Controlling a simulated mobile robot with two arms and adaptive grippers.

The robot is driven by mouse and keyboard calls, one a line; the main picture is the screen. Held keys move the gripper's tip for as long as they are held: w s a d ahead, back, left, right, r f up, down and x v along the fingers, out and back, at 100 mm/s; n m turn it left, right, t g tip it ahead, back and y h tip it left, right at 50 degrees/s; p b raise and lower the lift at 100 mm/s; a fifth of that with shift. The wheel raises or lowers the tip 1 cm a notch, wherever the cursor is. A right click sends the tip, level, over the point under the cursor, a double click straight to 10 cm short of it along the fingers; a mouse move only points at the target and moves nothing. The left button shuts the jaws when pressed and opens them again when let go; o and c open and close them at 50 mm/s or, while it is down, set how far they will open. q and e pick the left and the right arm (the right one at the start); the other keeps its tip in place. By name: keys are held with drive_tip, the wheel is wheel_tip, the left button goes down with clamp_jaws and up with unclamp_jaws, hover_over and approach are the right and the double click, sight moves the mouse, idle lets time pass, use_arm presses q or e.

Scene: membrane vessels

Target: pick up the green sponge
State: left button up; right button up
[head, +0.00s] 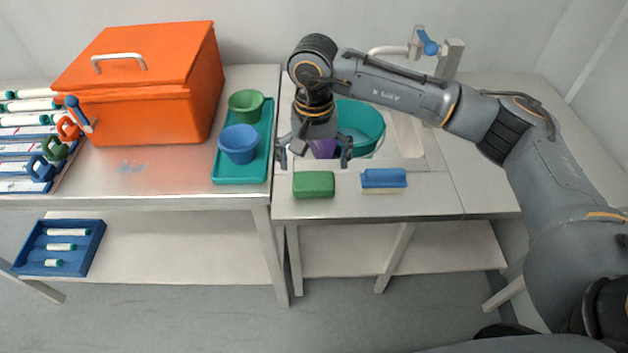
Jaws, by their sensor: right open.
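The green sponge (314,184) lies flat near the front edge of the right-hand counter. My right gripper (314,160) points down above and just behind the sponge in the picture, with its two fingers spread wide. It is open and nothing shows between its fingers but a purple thing (324,149) behind it, partly hidden. The gripper appears apart from the sponge, though its exact height is hard to tell. My left gripper is not in the head view.
A blue brush (384,178) lies right of the sponge. A teal bucket (360,126) stands behind the gripper, near a tap (425,42). Left are a teal tray (258,172) with a blue cup (238,144) and a green cup (246,105), and an orange box (150,115).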

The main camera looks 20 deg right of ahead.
sight(313, 180)
drive_tip(key=shift+s+a+f+p, duration=0.1)
drive_tip(key=shift+f+p, duration=0.3)
drive_tip(key=shift+f, duration=0.3)
wheel_tip(313, 180, down, 4)
drive_tip(key=shift+r+p, duration=0.25)
drive_tip(key=shift+p, duration=0.2)
drive_tip(key=shift+f, duration=0.25)
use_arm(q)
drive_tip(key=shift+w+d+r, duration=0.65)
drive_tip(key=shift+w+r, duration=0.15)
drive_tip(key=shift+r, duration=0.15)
use_arm(e)
drive_tip(key=c, duration=0.8)
